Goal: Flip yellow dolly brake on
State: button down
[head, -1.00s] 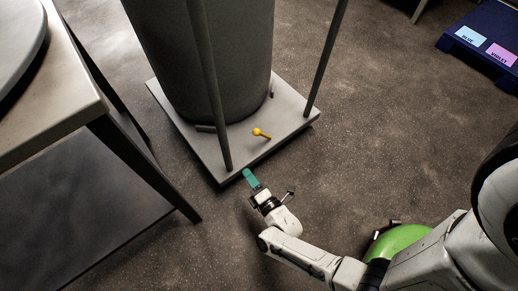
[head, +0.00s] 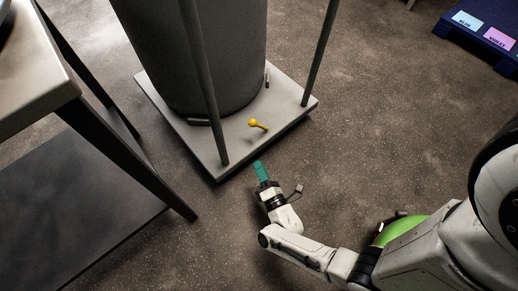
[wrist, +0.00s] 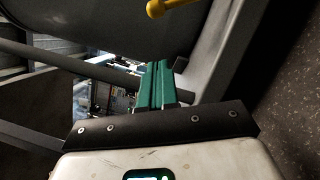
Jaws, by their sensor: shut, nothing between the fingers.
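The yellow brake lever (head: 258,124) with a ball end stands on the grey dolly plate (head: 240,150), near its front edge. In the wrist view the yellow lever (wrist: 170,6) shows at the top edge, partly cut off. My gripper (head: 261,168) has teal fingers pressed together with nothing between them. It is just off the front edge of the plate, below the lever in the head view and apart from it. The fingers (wrist: 155,80) also show shut in the wrist view, pointing toward the dolly.
A large grey drum (head: 200,60) stands on the dolly between upright posts (head: 203,80). A metal table (head: 50,90) with a dark lower shelf is at the left. A blue pallet (head: 485,38) with labels BLUE and VIOLET is at the upper right. The floor right of the dolly is clear.

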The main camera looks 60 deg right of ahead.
aim_at(260, 126)
jog(key=w+d+r+b, duration=0.2)
jog(key=w+d, duration=0.6)
jog(key=shift+r+b, duration=0.35)
jog(key=shift+r, duration=0.05)
